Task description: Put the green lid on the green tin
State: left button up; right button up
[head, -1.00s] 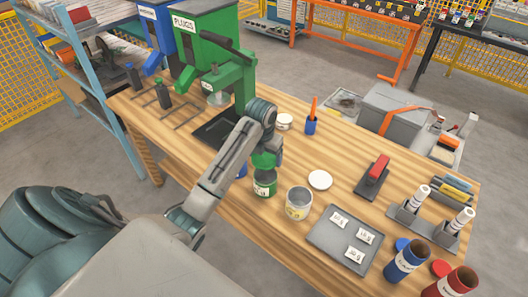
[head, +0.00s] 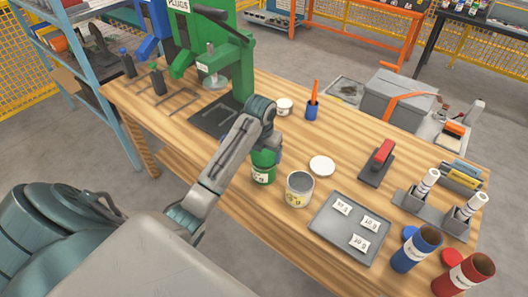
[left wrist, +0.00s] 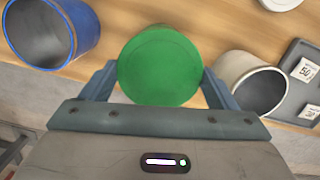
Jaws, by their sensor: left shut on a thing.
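The green tin (head: 263,174) stands upright near the front edge of the workbench, with a pale label on its side. My left gripper (head: 265,146) is directly above it, pointing down. In the left wrist view its fingers (left wrist: 159,82) are shut on the round green lid (left wrist: 160,62), one on each side. The lid hides the tin from the wrist camera. In the head view the lid is at the tin's top, partly hidden by the gripper; I cannot tell whether it is fully seated. My right gripper is not in view.
An open white-and-yellow tin (head: 299,190) stands close to the right, with a white lid (head: 322,165) behind it. An open blue tin (left wrist: 38,30) is on the other side. A grey tray (head: 349,228) lies farther right. A green press (head: 240,70) stands behind.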

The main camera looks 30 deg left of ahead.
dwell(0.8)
pick_arm(q)
jog(key=shift+f+b, duration=0.5)
dwell(1.3)
jog(key=o, duration=0.9)
jog(key=shift+r, duration=0.15)
